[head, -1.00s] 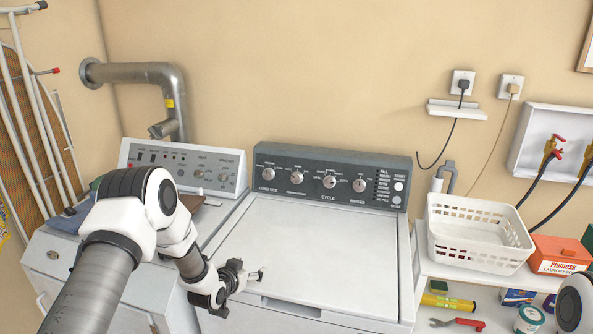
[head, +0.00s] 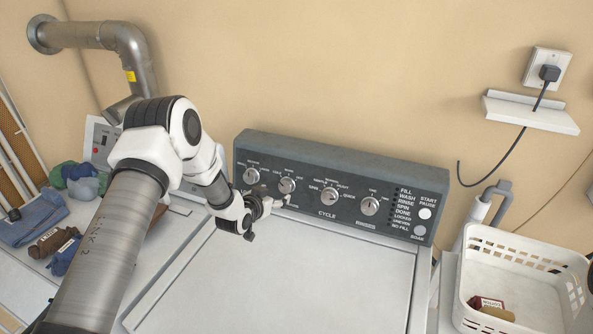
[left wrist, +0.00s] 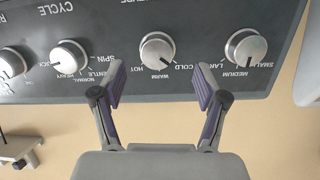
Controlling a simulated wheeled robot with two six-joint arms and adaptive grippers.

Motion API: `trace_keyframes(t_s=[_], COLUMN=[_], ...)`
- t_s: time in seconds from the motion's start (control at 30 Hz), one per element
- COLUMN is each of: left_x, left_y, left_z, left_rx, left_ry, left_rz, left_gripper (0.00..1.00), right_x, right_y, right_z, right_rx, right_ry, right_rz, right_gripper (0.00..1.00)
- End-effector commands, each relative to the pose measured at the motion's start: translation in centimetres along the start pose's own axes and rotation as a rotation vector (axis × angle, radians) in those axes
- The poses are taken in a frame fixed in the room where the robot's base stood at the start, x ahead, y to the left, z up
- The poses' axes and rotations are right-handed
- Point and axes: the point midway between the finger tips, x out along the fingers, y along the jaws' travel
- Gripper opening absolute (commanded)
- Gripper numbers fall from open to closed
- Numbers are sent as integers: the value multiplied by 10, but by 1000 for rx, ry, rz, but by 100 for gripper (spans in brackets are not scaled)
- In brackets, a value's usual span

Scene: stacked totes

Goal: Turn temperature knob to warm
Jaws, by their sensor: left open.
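The washer's dark control panel (head: 345,170) holds a row of silver knobs. The temperature knob (head: 287,185) is second from the left in the head view. In the left wrist view, which is upside down, this knob (left wrist: 157,48) has HOT, WARM and COLD printed around it. Its dark pointer mark seems to lie on the WARM–COLD side; I cannot tell its exact setting. My left gripper (left wrist: 160,85) is open and empty, its purple-padded fingers on either side of the knob's line, apparently short of it. In the head view this gripper (head: 280,203) is just below the knob.
The load size knob (left wrist: 245,48) and cycle knob (left wrist: 68,57) flank the temperature knob closely. The white washer lid (head: 290,270) below is clear. A white basket (head: 510,250) stands at right, and folded cloth (head: 35,215) lies at left.

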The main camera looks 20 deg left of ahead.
Motion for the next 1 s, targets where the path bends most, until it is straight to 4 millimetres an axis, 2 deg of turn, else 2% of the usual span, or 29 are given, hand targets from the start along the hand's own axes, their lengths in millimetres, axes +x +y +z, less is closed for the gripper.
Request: trace_keyframes(t_s=[0.17,0.4,0.5,0.8,0.83,1.0], left_x=[15,60,71,78,78,78], left_y=[-1,-1,-1,0,0,0], left_z=[-2,-2,-2,-1,-1,-1], left_rx=[3,2,2,0,0,0], left_ry=[0,1,1,1,1,1], left_rz=[-1,-1,-1,0,0,0], left_gripper=[73,73,73,73,70,13], right_x=[-8,-22,-24,-24,-24,-24], right_y=[0,0,0,0,0,0], right_z=[1,1,1,1,1,1], right_rx=[0,0,0,0,0,0], right_ry=[-3,-3,-2,-2,-2,-2], right_rz=[0,0,0,0,0,0], right_gripper=[0,0,0,0,0,0])
